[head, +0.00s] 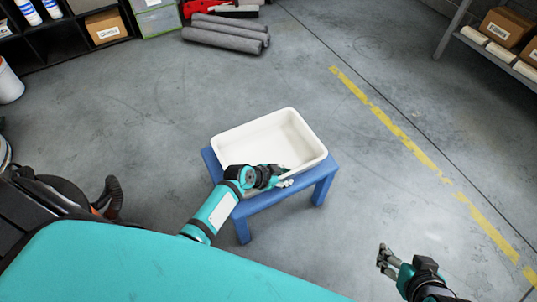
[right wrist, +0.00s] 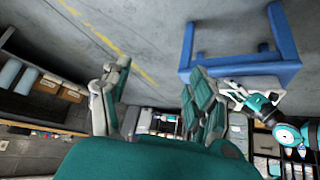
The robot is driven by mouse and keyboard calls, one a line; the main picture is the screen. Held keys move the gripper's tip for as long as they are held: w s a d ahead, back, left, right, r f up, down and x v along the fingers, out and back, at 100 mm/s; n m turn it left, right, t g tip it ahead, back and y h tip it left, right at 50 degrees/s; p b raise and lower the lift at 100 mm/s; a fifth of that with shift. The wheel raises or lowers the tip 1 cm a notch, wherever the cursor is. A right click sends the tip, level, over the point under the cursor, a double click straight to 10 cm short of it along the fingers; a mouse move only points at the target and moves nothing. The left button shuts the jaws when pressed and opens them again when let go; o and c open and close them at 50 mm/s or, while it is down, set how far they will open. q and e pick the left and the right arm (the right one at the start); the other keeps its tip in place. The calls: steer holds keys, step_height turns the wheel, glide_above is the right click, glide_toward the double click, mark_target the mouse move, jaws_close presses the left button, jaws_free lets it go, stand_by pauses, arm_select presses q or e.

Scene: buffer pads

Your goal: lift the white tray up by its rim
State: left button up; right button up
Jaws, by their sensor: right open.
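The white tray (head: 262,140) is an empty, rectangular tub in the head view. It sits level on a small blue table (head: 318,186). My left gripper (head: 285,181) is at the tray's near rim, close to its middle. Its fingers are small and partly hidden against the rim, so I cannot tell whether they grip it. My right gripper (head: 384,258) is open and empty, well to the right of the tray and nearer to me. In the right wrist view its two fingers (right wrist: 156,82) stand apart with nothing between them.
The blue table's legs also show in the right wrist view (right wrist: 280,32). Grey rolls (head: 228,32) lie on the floor at the back. A shelf with boxes (head: 504,28) stands at the far right. The floor around the table is clear, with a yellow line (head: 400,132) on the right.

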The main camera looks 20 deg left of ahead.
arm_select(q)
jaws_close()
steer(key=shift+r, duration=0.2)
